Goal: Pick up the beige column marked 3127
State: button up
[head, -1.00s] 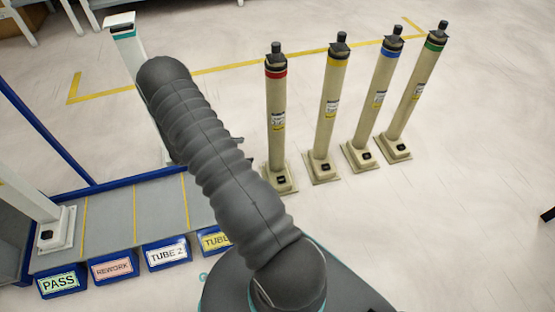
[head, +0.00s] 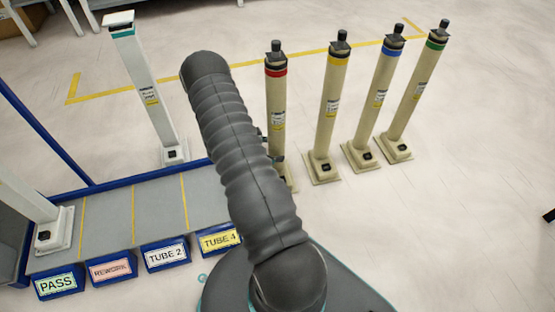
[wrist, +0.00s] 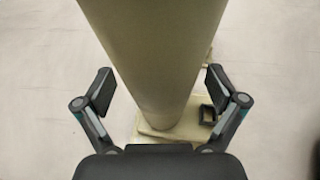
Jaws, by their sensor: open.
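Several beige columns stand upright on square bases: one with a red band (head: 277,95), one with yellow (head: 331,105), one with blue (head: 381,95) and one with green (head: 417,95). Their label numbers are too small to read, so I cannot tell which is 3127. In the wrist view a beige column (wrist: 155,45) rises between the fingers of my gripper (wrist: 160,92), which are open with a gap on each side. This appears to be the red-banded column. In the head view my arm hides most of the gripper and part of that column's base.
A white column with a teal band (head: 145,90) stands behind a blue-edged grey rack (head: 108,215). The rack's front labels read PASS, REWORK, TUBE 2 and TUBE 4. Another white column (head: 55,228) stands at its left end.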

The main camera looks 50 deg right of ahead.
jog(key=shift+d, duration=0.1)
grip_shut()
dwell(0.3)
jog(key=shift+r, duration=0.1)
